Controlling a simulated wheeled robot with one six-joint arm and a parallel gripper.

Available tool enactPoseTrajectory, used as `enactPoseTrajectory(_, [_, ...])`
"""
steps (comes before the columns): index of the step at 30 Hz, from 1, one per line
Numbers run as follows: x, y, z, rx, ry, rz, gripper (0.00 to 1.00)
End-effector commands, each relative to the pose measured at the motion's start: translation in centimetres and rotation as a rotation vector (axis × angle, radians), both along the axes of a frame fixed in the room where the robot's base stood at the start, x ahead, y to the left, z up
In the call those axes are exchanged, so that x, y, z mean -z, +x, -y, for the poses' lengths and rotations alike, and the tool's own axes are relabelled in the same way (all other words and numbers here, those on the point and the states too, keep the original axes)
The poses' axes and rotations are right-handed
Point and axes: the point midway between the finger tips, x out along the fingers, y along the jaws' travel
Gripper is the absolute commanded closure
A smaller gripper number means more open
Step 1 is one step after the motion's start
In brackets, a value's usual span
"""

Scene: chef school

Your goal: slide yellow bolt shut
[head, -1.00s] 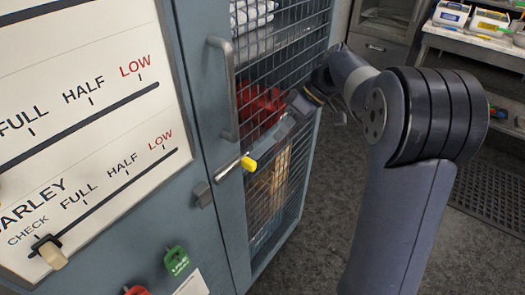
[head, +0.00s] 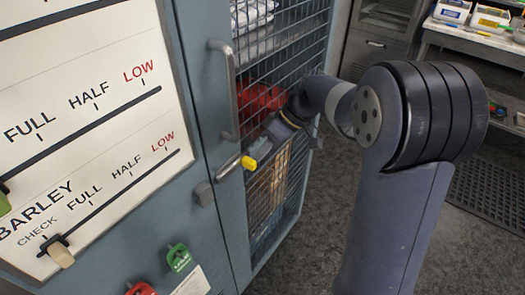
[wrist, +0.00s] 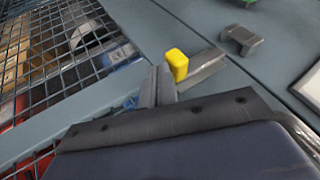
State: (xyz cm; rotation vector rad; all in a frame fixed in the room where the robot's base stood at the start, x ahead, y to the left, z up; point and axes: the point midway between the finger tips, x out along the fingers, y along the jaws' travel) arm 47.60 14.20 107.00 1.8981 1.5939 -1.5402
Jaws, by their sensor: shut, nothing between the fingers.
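The yellow bolt knob (head: 249,163) stands on a grey sliding bar (head: 228,170) on the mesh door. It also shows in the wrist view (wrist: 177,65), with the bar (wrist: 204,67) running up and right from it. The bar's end stops short of the grey keeper (head: 203,193), also seen in the wrist view (wrist: 238,40); a small gap shows between them. My gripper (head: 263,148) is shut and empty. In the wrist view its fingertips (wrist: 157,82) are just left of the knob, on the side away from the keeper; I cannot tell whether they touch it.
A vertical grey handle (head: 224,90) stands on the cabinet above the bolt. The wire mesh door (head: 283,50) is behind my gripper. Open floor lies right.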

Motion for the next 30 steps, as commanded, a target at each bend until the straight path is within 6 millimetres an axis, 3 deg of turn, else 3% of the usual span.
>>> enactPoseTrajectory(13, [0.2,-5.2,-4.1,-0.003,0.001,0.001,1.00])
enactPoseTrajectory(30, [0.1,-5.6,-4.5,-0.003,0.002,-0.004,1.00])
